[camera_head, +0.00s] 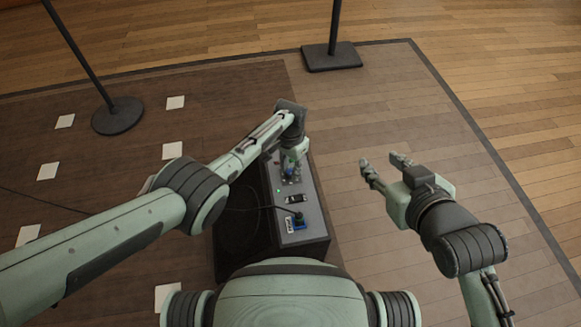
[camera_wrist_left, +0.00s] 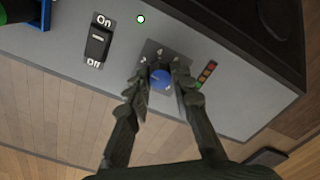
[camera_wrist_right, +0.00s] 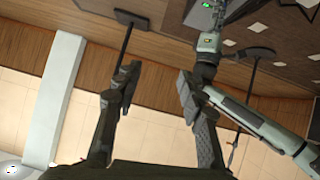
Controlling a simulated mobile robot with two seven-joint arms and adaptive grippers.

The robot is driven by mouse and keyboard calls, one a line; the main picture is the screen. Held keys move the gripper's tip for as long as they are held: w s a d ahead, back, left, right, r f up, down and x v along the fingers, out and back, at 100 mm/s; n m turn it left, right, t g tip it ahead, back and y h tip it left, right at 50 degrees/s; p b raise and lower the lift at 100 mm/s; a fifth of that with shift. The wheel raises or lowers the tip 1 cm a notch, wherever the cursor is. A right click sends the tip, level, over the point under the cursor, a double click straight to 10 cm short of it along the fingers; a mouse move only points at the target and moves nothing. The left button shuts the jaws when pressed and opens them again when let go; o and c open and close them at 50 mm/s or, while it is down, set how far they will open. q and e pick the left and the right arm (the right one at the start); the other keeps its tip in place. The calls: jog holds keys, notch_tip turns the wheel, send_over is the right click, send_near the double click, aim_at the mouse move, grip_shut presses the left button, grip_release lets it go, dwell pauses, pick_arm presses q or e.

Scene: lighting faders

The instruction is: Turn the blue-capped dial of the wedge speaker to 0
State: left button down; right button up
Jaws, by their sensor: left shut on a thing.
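The wedge speaker (camera_head: 316,226) stands on the floor in front of me, its grey panel facing up. The blue-capped dial (camera_wrist_left: 161,78) sits on a dark plate on that panel; some plate markings are hidden behind my fingers. My left gripper (camera_wrist_left: 160,84) is shut on the dial, one finger on each side of it. In the head view my left gripper (camera_head: 291,172) reaches down over the far part of the panel. My right gripper (camera_head: 385,168) is open and empty, held to the right of the speaker.
The panel also has an On/Off rocker switch (camera_wrist_left: 97,42), a lit green lamp (camera_wrist_left: 141,19) and a coloured light strip (camera_wrist_left: 206,74). A blue-based plug with a cable (camera_head: 298,219) is at the near end. Black stands (camera_head: 117,116) rise behind.

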pick_arm(q)
jog(key=n, duration=0.4)
jog(key=shift+s+n, duration=0.1)
jog(key=shift+n, duration=0.2)
jog(key=n, duration=0.5)
jog(key=shift+n+p, duration=0.3)
jog(key=shift+p, duration=0.1)
pick_arm(e)
jog(key=s+d+f+g+h, duration=0.1)
jog(key=s+d+f+g, duration=0.1)
jog(key=d+f, duration=0.1)
jog(key=shift+s+d, duration=0.15)
jog(key=shift+s, duration=0.25)
jog(key=shift+d+f, duration=0.1)
pick_arm(q)
jog(key=c, duration=1.3)
grip_release()
pick_arm(e)
jog(key=shift+s, duration=0.1)
pick_arm(q)
jog(key=shift+r, duration=0.1)
notch_tip(320, 180, up, 12)
